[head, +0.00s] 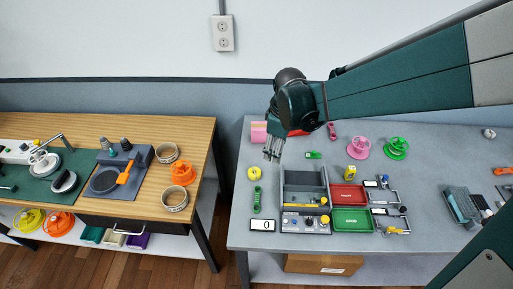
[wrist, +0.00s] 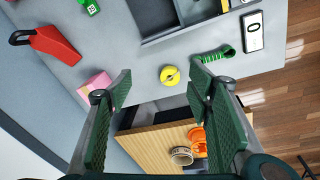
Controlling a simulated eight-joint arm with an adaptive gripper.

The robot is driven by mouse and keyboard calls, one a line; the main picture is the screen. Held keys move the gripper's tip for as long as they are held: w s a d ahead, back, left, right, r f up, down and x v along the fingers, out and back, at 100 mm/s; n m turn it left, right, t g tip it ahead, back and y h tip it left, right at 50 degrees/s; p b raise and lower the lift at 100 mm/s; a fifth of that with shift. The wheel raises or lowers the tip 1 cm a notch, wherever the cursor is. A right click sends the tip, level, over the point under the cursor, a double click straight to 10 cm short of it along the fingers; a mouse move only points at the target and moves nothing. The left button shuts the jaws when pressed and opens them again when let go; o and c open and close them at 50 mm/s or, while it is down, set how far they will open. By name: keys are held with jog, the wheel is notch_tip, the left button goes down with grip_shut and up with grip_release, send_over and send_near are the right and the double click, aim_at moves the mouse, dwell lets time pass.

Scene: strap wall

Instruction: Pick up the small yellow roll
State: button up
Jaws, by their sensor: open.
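The small yellow roll (head: 254,173) lies on the grey table near its left edge. In the wrist view the yellow roll (wrist: 170,75) shows its dark centre hole and sits between the two fingers, beyond their tips. My gripper (head: 272,155) is above the table, up and to the right of the roll in the head view. In the wrist view my gripper (wrist: 160,88) is open, with green pads wide apart and nothing between them. The roll is apart from both fingers.
A green coiled strap (head: 257,199) lies just in front of the roll, and a pink block (head: 258,132) behind it. A grey divided tray (head: 304,178) stands to the right. The wooden table (head: 200,140) is across a gap to the left.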

aim_at(255, 171)
jog(key=w+a+f+n, duration=0.1)
jog(key=a+f, duration=0.1)
jog(key=f, duration=0.1)
jog(key=w+a+f+n+g+p, duration=0.1)
jog(key=a+f+n, duration=0.1)
jog(key=a+f, duration=0.1)
jog(key=w+a+f+n, duration=0.1)
jog(key=a+f, duration=0.2)
jog(key=f, duration=0.1)
jog(key=shift+w+a+f+n+g, duration=0.1)
jog(key=shift+f+n+g, duration=0.05)
jog(key=shift+n+g, duration=0.2)
jog(key=shift+f, duration=0.1)
jog(key=shift+f, duration=1.25)
jog(key=shift+f, duration=2.6)
jog(key=c, duration=1)
